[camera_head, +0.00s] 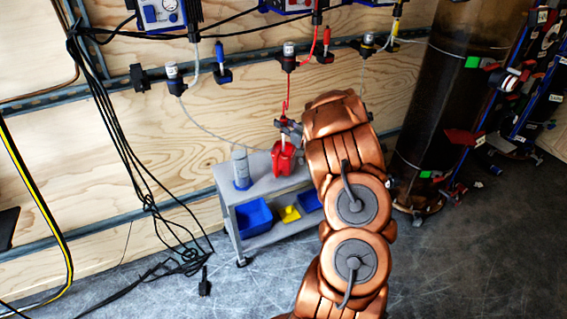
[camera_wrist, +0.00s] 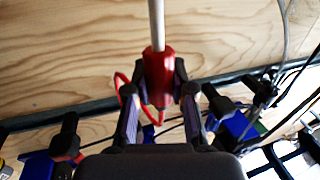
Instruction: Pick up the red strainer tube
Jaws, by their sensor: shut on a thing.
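The red strainer tube has a red body (camera_wrist: 158,72) with a pale, thin rod rising from it in the wrist view. My gripper (camera_wrist: 160,88) is shut on the red body, with one dark finger on each side. In the head view, a red body (camera_head: 284,160) shows at the end of my copper arm, over the cart's top. My gripper (camera_head: 288,132) is small and partly hidden by the arm there. I cannot tell whether the red body touches the cart. A thin red hose (camera_head: 287,90) hangs from the wall fitting above it.
A grey cart (camera_head: 262,190) holds a grey cylinder with a blue base (camera_head: 241,170), and blue bins (camera_head: 254,217) and a yellow piece (camera_head: 290,214) below. Black cables (camera_head: 150,205) hang at left. A dark column (camera_head: 440,90) stands at right. The front floor is open.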

